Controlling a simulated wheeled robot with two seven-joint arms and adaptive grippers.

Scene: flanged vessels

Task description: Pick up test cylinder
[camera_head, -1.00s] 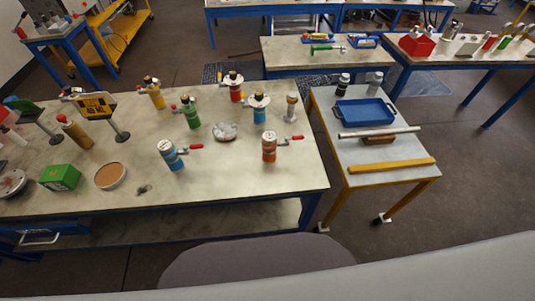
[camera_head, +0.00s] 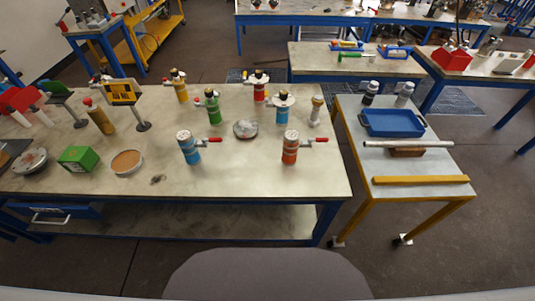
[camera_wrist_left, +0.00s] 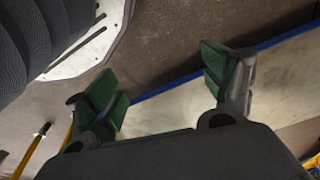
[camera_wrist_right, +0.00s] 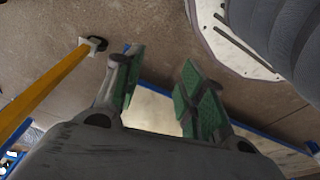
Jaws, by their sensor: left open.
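Several coloured cylinders with fittings stand upright on the large workbench (camera_head: 235,177) in the head view. A blue one (camera_head: 189,150) and an orange one (camera_head: 290,149), each with a red-handled valve, are at the front. A green one (camera_head: 213,109), a yellow one (camera_head: 180,89), a red one (camera_head: 259,89) and a light blue one (camera_head: 281,111) stand behind. I cannot tell which is the test cylinder. My left gripper (camera_wrist_left: 160,78) is open and empty in the left wrist view. My right gripper (camera_wrist_right: 162,72) is open and empty in the right wrist view. Neither shows in the head view.
A metal disc (camera_head: 246,129), a green box (camera_head: 77,158) and a round tan dish (camera_head: 127,162) lie on the bench. To the right, a smaller table (camera_head: 408,171) holds a blue tray (camera_head: 393,123), two bottles and bars. The bench's front middle is clear.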

